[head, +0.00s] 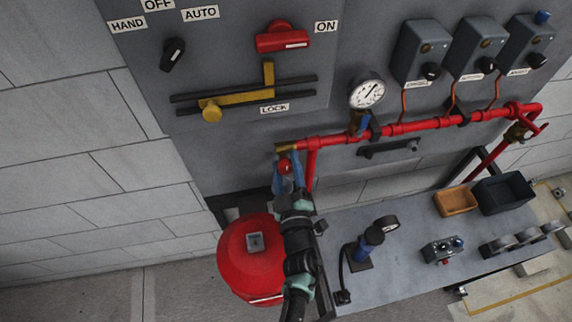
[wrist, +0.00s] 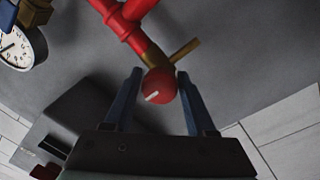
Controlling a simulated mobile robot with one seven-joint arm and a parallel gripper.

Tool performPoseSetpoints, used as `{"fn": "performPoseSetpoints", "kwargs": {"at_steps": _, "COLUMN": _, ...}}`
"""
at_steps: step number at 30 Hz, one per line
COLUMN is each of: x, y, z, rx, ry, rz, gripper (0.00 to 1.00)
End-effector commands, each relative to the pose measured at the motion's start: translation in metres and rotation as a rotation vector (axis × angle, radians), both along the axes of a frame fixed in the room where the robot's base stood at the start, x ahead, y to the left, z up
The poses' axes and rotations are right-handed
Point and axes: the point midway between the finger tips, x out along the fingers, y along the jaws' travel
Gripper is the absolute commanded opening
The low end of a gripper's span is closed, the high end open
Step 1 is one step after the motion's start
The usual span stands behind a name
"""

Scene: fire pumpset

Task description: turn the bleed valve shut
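The bleed valve is a round red knob (head: 285,167) with a white mark on a brass body at the left end of the red pipe. In the wrist view the knob (wrist: 158,86) is in the middle, with the brass body (wrist: 157,57) and a brass stub behind it. My gripper (head: 288,165) reaches up to it, its two blue fingers on either side of the knob. In the wrist view my gripper (wrist: 158,75) is open, with a narrow gap visible on each side of the knob. Contact with the knob is not visible.
A pressure gauge (head: 366,91) stands on the red pipe (head: 420,125). The grey panel (head: 240,60) with switches and a yellow lock bar (head: 268,75) is above. A red round vessel (head: 250,260) stands beside my arm. A bench (head: 400,215) with small items is to the right.

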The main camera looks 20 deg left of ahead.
Motion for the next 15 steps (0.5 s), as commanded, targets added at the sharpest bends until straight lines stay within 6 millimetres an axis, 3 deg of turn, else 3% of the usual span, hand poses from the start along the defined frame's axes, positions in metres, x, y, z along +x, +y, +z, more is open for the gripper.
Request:
{"fn": "performPoseSetpoints", "kwargs": {"at_steps": 1, "x": 0.0002, "y": -0.0002, "z": 0.0003, "rx": 0.000, "ry": -0.001, "rz": -0.001, "gripper": 0.67}}
{"fn": "performPoseSetpoints", "kwargs": {"at_steps": 3, "x": 0.0001, "y": -0.0001, "z": 0.0001, "rx": -0.001, "ry": -0.001, "rz": 0.000, "gripper": 0.78}}
{"fn": "performPoseSetpoints", "kwargs": {"at_steps": 15, "x": -0.0060, "y": -0.0036, "z": -0.0012, "rx": -0.004, "ry": 0.000, "rz": -0.001, "gripper": 0.78}}
